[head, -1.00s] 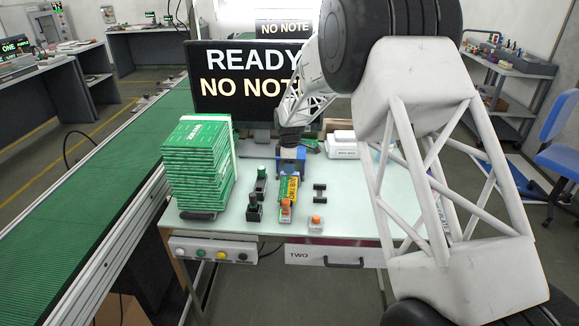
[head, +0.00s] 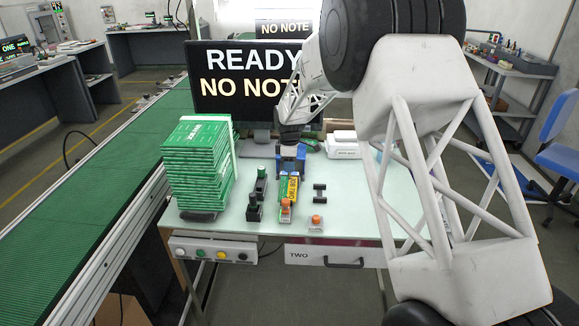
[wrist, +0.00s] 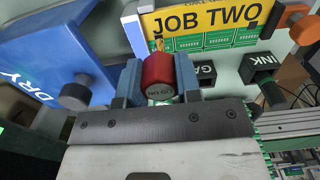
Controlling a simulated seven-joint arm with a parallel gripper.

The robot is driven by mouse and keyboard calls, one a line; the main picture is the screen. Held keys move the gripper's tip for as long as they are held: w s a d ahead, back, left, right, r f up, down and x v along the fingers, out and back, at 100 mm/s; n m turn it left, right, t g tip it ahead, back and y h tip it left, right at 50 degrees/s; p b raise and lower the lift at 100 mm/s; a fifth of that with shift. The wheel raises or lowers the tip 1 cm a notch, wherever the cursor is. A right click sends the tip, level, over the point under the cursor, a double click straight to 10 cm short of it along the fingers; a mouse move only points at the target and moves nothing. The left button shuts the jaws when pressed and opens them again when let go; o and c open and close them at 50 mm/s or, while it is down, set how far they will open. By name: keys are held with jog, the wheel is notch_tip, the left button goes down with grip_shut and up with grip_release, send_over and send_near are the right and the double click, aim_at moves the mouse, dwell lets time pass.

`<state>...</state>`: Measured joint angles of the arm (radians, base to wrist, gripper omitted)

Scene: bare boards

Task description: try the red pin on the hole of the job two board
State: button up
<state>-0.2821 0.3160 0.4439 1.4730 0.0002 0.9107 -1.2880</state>
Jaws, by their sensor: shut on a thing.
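My gripper (wrist: 158,92) is shut on the red pin (wrist: 158,72), a short cylinder with pale lettering on its near end. A thin brass-coloured tip at the pin's far end shows against the lower left edge of the yellow JOB TWO label. That label is on the job two board (wrist: 205,18). I cannot tell whether the tip is in a hole; the hole itself is not visible. In the head view the board (head: 288,187) lies on the table below my gripper (head: 290,152), and the pin is hidden there.
A blue DRY block (wrist: 45,55) is left of the pin. A black INK block (wrist: 262,66) is at right. A stack of green boards (head: 198,165) stands at the table's left. An orange-topped piece (head: 316,222) is at the front. The table's right side is fairly clear.

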jog(key=shift+r, duration=3.05)
